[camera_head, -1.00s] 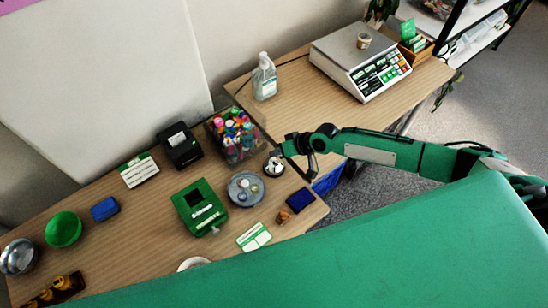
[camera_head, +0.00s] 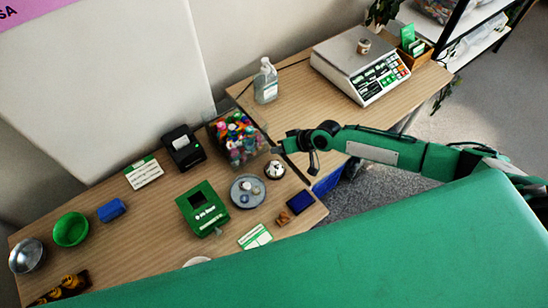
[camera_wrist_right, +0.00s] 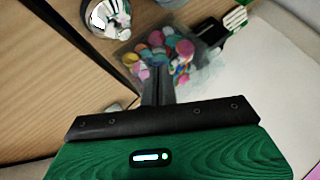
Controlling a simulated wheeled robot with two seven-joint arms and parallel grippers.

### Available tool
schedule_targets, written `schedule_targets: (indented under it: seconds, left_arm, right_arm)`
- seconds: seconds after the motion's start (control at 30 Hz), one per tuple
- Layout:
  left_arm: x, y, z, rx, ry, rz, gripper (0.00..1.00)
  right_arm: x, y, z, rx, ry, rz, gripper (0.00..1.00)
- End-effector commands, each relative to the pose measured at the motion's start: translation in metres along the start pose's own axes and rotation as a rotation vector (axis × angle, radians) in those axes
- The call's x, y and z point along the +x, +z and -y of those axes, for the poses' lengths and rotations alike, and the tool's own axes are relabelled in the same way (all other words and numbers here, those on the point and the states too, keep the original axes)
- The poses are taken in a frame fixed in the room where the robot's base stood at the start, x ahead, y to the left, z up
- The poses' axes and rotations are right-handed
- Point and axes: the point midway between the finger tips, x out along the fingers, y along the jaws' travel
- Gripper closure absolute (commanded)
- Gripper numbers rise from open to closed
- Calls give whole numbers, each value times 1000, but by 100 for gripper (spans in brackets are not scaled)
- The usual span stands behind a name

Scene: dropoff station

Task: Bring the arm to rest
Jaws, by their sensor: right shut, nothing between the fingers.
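My right arm reaches in from the right in the head view. Its gripper (camera_head: 281,147) hangs over the table edge, just right of the clear bin of colourful caps (camera_head: 237,140). It is shut and empty; in the right wrist view its dark fingers (camera_wrist_right: 157,88) are together, with nothing between them. The bin also shows past the fingertips in that view (camera_wrist_right: 160,55). A small round holder (camera_head: 275,170) stands on the table just below the gripper in the picture. My left gripper is not in view.
The near table holds a green device (camera_head: 203,209), a grey round tray (camera_head: 247,191), a black printer (camera_head: 183,148) and bowls (camera_head: 71,229). The far table carries a scale (camera_head: 361,65) and a pump bottle (camera_head: 265,82). A blue bin (camera_head: 328,181) sits below the table edge.

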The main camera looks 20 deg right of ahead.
Motion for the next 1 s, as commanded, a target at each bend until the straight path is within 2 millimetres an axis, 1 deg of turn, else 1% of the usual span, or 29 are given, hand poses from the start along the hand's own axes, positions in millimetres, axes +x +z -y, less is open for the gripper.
schedule_targets:
  seconds: [0.27,0.37,0.47,0.5,0.57,0.6,0.7,0.83,0.9,1.0]
  left_arm:
    - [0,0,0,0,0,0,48]
    - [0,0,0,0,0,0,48]
    - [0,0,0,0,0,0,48]
    - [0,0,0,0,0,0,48]
    - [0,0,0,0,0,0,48]
    - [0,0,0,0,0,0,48]
    - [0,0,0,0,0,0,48]
    - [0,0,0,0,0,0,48]
    - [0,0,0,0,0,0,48]
    - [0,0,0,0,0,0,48]
  right_arm:
    - [0,1,1,-1,-1,1,100]
    - [4,9,12,-16,-14,14,100]
    - [10,28,42,-60,-42,42,100]
    - [12,37,58,-86,-56,54,100]
    - [14,52,82,-126,-74,71,100]
    - [13,60,97,-155,-81,78,100]
    - [6,79,128,-215,-83,89,100]
    - [-10,95,154,-269,-52,87,100]
    - [-22,102,160,-285,-19,84,100]
    - [-44,112,161,-292,49,83,100]
